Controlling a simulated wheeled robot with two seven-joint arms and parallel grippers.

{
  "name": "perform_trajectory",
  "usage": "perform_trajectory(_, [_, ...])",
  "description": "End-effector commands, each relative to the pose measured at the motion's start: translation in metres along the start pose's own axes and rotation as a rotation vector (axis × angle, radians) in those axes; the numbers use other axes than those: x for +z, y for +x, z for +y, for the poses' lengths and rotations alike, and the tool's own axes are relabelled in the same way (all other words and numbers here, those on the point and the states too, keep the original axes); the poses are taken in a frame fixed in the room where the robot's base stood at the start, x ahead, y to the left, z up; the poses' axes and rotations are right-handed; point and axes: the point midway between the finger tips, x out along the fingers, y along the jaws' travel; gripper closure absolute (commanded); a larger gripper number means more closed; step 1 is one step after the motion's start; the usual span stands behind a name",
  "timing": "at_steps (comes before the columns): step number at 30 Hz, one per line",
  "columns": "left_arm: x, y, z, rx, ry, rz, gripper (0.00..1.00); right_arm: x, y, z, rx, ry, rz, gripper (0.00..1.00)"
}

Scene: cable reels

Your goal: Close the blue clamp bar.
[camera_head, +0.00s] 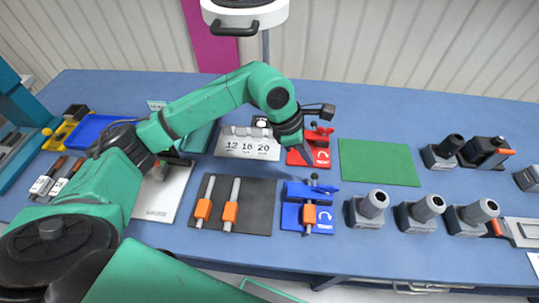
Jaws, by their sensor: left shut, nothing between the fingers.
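The blue clamp (292,215) sits on the table just right of the dark mat, with a white arrow mark on its base. Its blue bar (322,188) lies across the far side of the base; I cannot tell its exact angle. An orange-handled tool (309,215) lies over the clamp's middle. My left gripper (303,151) points down beside the red clamp (322,156), farther back than the blue clamp. It is shut and empty, and its arm hides part of the red clamp. My right gripper is out of view.
Two orange-handled tools lie on the dark mat (258,218). A white card marked 12 16 20 (247,148) lies behind it. A green mat (377,162) is at the right. Several grey cylinder fittings (372,205) stand right of the blue clamp. A blue tray (98,130) is at the left.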

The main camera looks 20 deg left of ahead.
Motion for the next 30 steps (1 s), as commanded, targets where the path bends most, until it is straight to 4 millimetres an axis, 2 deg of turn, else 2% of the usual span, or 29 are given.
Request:
perform_trajectory(6, [0.010,0.020,-0.001,0.004,0.009,0.182,1.00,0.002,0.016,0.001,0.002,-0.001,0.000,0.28])
perform_trajectory(21, [0.023,0.063,-0.003,0.001,0.008,0.173,1.00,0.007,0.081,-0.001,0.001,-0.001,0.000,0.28])
perform_trajectory(30, [0.026,0.074,-0.003,0.001,0.007,0.172,1.00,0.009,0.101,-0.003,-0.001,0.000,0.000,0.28])
